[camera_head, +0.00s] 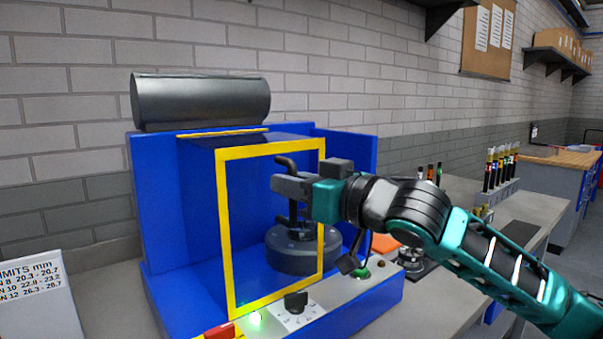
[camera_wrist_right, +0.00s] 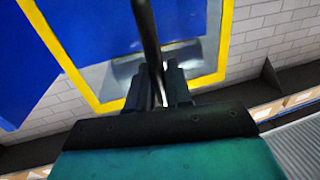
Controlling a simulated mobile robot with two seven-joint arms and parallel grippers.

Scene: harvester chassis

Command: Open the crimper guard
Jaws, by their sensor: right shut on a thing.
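The crimper guard (camera_head: 224,240) is a yellow-edged see-through panel on the blue crimper (camera_head: 158,200) in the head view. I cannot tell exactly how far it stands from the machine's front. A dark vertical bar handle (camera_head: 285,161) is on its right half. My right gripper (camera_head: 291,186) comes in from the right and is shut on this handle. In the right wrist view the dark handle (camera_wrist_right: 146,30) runs down between the two fingers (camera_wrist_right: 160,85), with the yellow guard edge (camera_wrist_right: 52,45) behind. A round dark crimp head (camera_head: 295,258) shows behind the guard. My left gripper is out of view.
A control panel with a black knob (camera_head: 296,301) and a lit green lamp (camera_head: 255,318) lies below the guard. A dark cylinder (camera_head: 200,101) lies on top. A limits card (camera_head: 32,290) stands left. A rack of tubes (camera_head: 500,185) stands on the bench at right.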

